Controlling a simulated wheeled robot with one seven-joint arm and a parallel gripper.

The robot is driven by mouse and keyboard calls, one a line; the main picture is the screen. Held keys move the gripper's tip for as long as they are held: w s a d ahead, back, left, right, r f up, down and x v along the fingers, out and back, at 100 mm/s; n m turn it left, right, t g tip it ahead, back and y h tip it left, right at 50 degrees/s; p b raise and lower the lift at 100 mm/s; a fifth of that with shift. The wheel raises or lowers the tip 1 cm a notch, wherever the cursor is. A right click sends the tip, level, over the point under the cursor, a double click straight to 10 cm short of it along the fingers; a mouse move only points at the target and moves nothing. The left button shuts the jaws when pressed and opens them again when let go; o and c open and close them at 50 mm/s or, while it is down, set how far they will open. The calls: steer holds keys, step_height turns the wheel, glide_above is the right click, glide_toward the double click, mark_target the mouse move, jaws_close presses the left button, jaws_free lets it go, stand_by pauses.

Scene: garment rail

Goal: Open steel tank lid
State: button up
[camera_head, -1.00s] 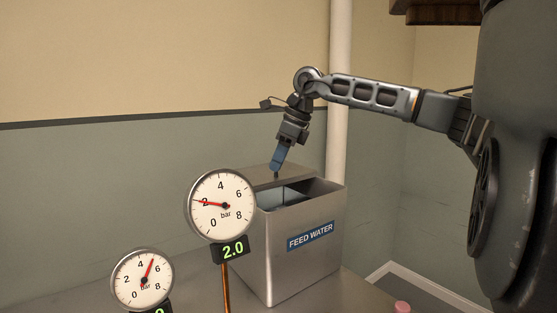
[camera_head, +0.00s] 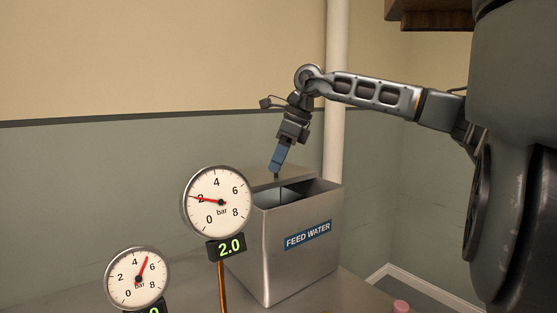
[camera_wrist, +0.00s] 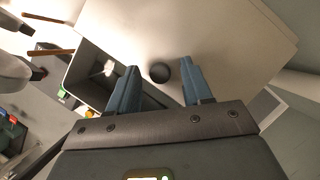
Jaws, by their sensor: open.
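The steel tank (camera_head: 290,250) is a grey box with a blue FEED WATER label. Its lid (camera_head: 299,177) lies at the back of the top, and the front part of the opening is uncovered. In the wrist view the lid (camera_wrist: 220,45) is a large pale plate, with the dark tank opening (camera_wrist: 90,88) to its left. A dark round knob (camera_wrist: 159,72) on the lid shows between my fingertips. My gripper (camera_head: 275,168) points down at the lid, its blue fingers open on either side of the knob in the wrist view (camera_wrist: 160,75). Finger contact cannot be told.
Two round pressure gauges, a larger one (camera_head: 218,202) and a smaller one (camera_head: 137,279), stand in front and left of the tank. A white pipe (camera_head: 336,95) runs up the wall behind. A small pink object (camera_head: 401,306) is at the lower right.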

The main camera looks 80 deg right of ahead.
steer(key=v, duration=0.7)
steer(key=shift+r, duration=0.4)
steer(key=shift+s, duration=0.1)
